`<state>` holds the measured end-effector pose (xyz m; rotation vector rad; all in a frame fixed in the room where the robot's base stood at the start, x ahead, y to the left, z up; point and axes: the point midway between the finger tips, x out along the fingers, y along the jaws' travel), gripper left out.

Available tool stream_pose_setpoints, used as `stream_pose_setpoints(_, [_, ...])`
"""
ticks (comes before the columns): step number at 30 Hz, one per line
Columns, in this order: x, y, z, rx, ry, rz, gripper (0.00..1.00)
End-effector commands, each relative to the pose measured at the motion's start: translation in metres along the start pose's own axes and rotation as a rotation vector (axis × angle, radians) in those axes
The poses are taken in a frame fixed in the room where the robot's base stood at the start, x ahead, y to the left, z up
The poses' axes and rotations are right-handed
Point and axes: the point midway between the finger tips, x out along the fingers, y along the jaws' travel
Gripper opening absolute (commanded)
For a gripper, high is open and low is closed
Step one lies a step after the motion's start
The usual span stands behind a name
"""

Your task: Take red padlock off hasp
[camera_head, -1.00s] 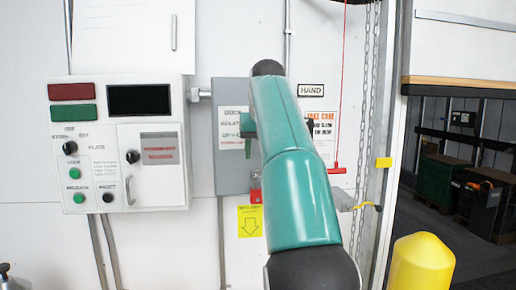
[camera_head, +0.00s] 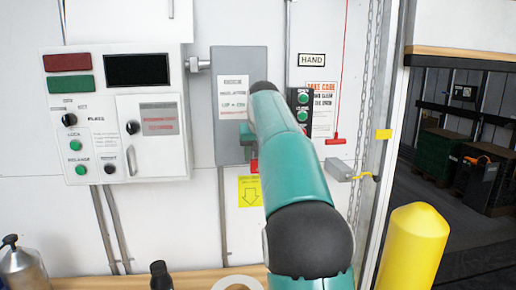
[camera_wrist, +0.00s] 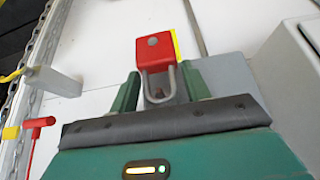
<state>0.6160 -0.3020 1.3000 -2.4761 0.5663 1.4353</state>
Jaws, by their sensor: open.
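The red padlock (camera_wrist: 154,52) shows in the wrist view just beyond my gripper (camera_wrist: 160,90). Its metal shackle (camera_wrist: 161,82) lies between the two green fingers, which stand apart with one on each side. Neither finger visibly touches it. The wrist view looks turned over, with the padlock body above its shackle. The hasp is mostly hidden behind the shackle and gripper. In the head view, only a sliver of the red padlock (camera_head: 254,166) shows below the grey isolator box (camera_head: 228,66), beside my teal arm, which hides most of the gripper.
A white control panel (camera_head: 70,128) stands left of the isolator box. A yellow tag (camera_head: 250,192) is on the wall below the padlock. A push-button box (camera_head: 301,110), a red pull handle (camera_head: 335,141) and a grey bracket (camera_head: 340,168) are to the right. A yellow bollard (camera_head: 412,250) stands lower right.

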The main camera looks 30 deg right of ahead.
Motion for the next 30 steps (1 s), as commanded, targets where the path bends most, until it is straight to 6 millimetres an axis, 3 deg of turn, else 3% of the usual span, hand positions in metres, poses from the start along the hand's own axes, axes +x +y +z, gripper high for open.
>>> stream_pose_setpoints(6, [0.000,0.000,0.000,0.000,0.001,0.000,0.45])
stream_pose_setpoints(11, [0.000,0.000,0.000,0.000,0.001,0.000,0.17])
stream_pose_setpoints(30, [-0.012,0.000,-0.007,0.000,0.002,0.000,0.17])
